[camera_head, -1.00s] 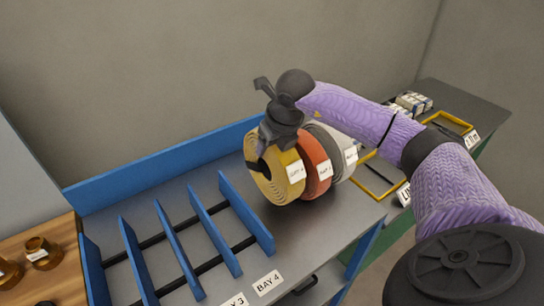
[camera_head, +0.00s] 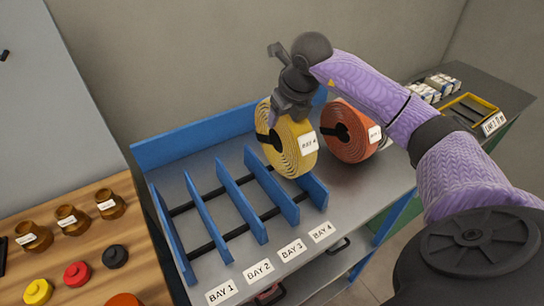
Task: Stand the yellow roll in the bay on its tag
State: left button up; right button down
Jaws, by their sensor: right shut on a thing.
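The yellow roll (camera_head: 291,147) is a coiled hose with a white tag on its face; the tag's print is too small to read surely. My right gripper (camera_head: 284,112) is shut on its upper rim and holds it upright. The roll hangs at the right end of the blue-divided rack (camera_head: 242,202), near the Bay 4 dividers. Its underside is partly behind a divider, so I cannot tell whether it touches anything. White labels for Bay 1 (camera_head: 220,292), Bay 2 (camera_head: 259,271), Bay 3 (camera_head: 292,250) and Bay 4 (camera_head: 321,232) line the front edge. My left gripper is not in view.
An orange-red roll (camera_head: 352,140) stands right of the yellow one, with a grey roll mostly hidden behind it. A blue back wall (camera_head: 190,140) bounds the bench. A wooden board (camera_head: 130,235) with brass fittings and coloured caps is at left. The visible bays are empty.

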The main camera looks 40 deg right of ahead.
jog(key=f, duration=0.7)
jog(key=shift+d+f, duration=0.1)
jog(key=shift+d, duration=0.2)
jog(key=shift+b, duration=0.3)
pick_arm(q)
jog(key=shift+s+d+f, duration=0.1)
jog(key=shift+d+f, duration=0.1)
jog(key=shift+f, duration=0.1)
pick_arm(e)
grip_release()
jog(key=shift+f, duration=0.1)
